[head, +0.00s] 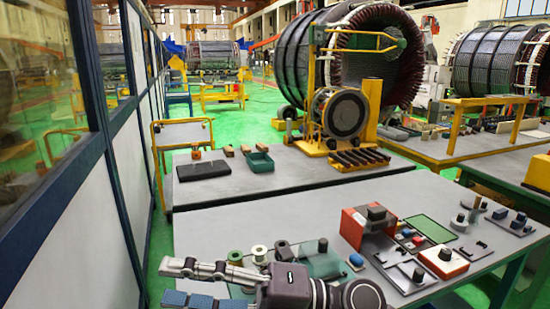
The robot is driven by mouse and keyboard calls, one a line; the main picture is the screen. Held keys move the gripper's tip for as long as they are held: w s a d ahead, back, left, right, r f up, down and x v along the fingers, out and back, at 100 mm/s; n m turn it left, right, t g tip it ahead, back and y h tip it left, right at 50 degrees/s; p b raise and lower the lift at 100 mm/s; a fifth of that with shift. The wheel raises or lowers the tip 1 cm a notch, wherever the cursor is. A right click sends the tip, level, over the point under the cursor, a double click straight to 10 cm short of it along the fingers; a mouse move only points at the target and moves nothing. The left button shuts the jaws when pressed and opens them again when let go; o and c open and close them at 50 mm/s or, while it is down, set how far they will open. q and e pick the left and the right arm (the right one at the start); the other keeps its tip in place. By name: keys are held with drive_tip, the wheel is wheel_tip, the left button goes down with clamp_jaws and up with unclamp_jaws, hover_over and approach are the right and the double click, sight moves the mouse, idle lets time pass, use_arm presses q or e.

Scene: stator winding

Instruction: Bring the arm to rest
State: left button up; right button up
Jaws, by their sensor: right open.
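My right gripper (172,282) is at the bottom left of the head view, over the near left corner of the front table (225,215). Its arm lies along the bottom edge of the picture, and its fingers point left. The fingers are apart with nothing seen between them. The arm and gripper cover part of the table's near edge. My left gripper does not show.
Several spools (259,253) stand just behind my right arm, close to it. A red box (368,226), a green mat (431,228) and an orange block (443,262) lie to the right. A glazed partition (120,130) runs along the left. The table's back left is clear.

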drive_tip(key=w+d+r+m+t+h, duration=0.1)
drive_tip(key=w+d+m+t+h, duration=0.2)
drive_tip(key=w+d+m+t, duration=0.55)
drive_tip(key=w+d+r+m+t+h, duration=0.1)
drive_tip(key=w+d+m+t+h, duration=0.4)
drive_tip(key=m+t, duration=0.8)
drive_tip(key=s+d+f+m+g+h, duration=0.1)
drive_tip(key=d+f+m+g+h, duration=0.1)
drive_tip(key=d+f+m+h, duration=0.55)
drive_tip(key=d+f+m+g+h, duration=0.2)
drive_tip(key=d+f+m+h, duration=0.25)
drive_tip(key=d+f, duration=0.6)
drive_tip(key=s+d+f+m+g, duration=0.1)
drive_tip(key=s+f+g, duration=0.2)
drive_tip(key=s+f, duration=0.35)
drive_tip(key=s+f+m+g, duration=0.1)
drive_tip(key=s+f+g, duration=0.3)
drive_tip(key=f, duration=0.6)
drive_tip(key=s+d+f+g, duration=0.1)
drive_tip(key=s+f+g, duration=0.25)
drive_tip(key=s, duration=0.45)
drive_tip(key=s+f+g, duration=0.3)
drive_tip(key=s+f, duration=0.2)
drive_tip(key=s, duration=0.4)
wheel_tip(320, 180, down, 25)
drive_tip(key=s+d+f+g, duration=0.2)
drive_tip(key=s+d+f, duration=0.1)
drive_tip(key=s+f, duration=1.4)
drive_tip(key=shift+s+f, duration=0.15)
drive_tip(key=shift+s, duration=0.45)
